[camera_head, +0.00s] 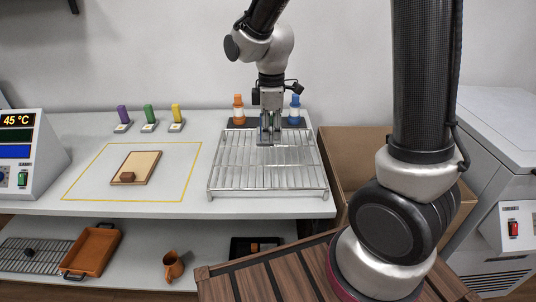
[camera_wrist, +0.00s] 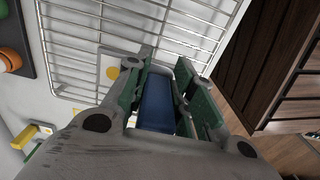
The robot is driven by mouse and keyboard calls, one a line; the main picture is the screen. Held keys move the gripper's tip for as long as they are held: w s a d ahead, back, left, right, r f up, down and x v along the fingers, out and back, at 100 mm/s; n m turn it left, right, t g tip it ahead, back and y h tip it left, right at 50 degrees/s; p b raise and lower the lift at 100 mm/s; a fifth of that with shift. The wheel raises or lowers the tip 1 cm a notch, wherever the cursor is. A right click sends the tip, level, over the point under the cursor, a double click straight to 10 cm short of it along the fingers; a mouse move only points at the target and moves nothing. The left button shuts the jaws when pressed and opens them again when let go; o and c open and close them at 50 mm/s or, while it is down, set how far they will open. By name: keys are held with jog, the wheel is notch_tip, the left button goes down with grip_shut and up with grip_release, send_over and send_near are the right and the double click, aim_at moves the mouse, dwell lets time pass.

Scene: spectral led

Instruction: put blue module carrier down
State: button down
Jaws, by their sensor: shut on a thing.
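The blue module carrier (camera_wrist: 157,103) is between the green-padded fingers of my gripper (camera_wrist: 165,88) in the wrist view. My gripper is shut on its blue upright part. A pale plate with a yellow spot (camera_wrist: 111,69), seemingly its base, sticks out beyond the fingers over the wire rack. In the head view my gripper (camera_head: 269,137) points straight down over the back half of the wire rack (camera_head: 225,178); the carrier is mostly hidden there. I cannot tell whether the carrier touches the rack.
Purple (camera_head: 122,114), green (camera_head: 149,114) and yellow (camera_head: 176,113) carriers stand at the back left. Orange-topped (camera_head: 238,104) and blue-topped (camera_head: 295,104) bottles stand behind the rack. A yellow outline on the table surrounds a wooden board (camera_head: 145,164). A cardboard box (camera_head: 350,150) stands right.

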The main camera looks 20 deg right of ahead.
aim_at(271, 165)
notch_tip(271, 165, down, 8)
jog(key=shift+d+r, duration=0.1)
jog(key=shift+f, duration=0.2)
jog(key=c, duration=1.2)
grip_release()
